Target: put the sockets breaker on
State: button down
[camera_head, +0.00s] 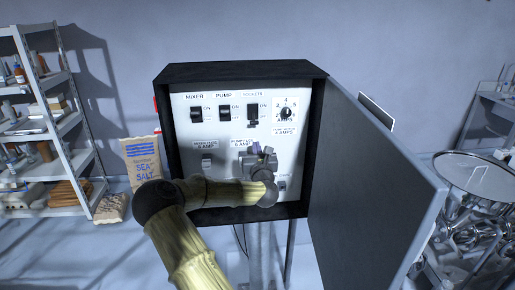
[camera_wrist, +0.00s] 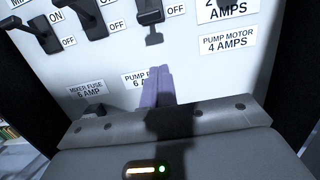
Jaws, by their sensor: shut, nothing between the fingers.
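The sockets breaker (camera_head: 253,110) is a black switch, third in the top row of the white panel in the open box. Its lever hangs downward, on the OFF side; its lower part also shows at the top of the wrist view (camera_wrist: 150,14). My gripper (camera_head: 256,148) is in front of the panel, below this breaker. Its purple fingers are together and empty in the wrist view (camera_wrist: 157,86), with their tips below the lever and apart from it in the picture. The fingers partly cover the pump fuse label (camera_wrist: 135,79).
The mixer breaker (camera_head: 196,114) and pump breaker (camera_head: 224,112) are to the left. A rotary dial (camera_head: 286,113) is to the right. The box door (camera_head: 365,190) stands open on the right. Shelves (camera_head: 45,120) and a salt bag (camera_head: 143,160) are at left.

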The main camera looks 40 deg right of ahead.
jog(key=p+x, duration=0.2)
jog(key=x, duration=0.4)
jog(key=shift+w+d+r+p, duration=0.15)
jog(key=shift+w+d+p, duration=0.1)
jog(key=shift+p, duration=0.15)
jog(key=r+p, duration=0.1)
jog(key=s+r, duration=0.1)
jog(key=a+r+p, duration=0.1)
jog(key=shift+s+r+p, duration=0.15)
jog(key=shift+s+p, duration=0.15)
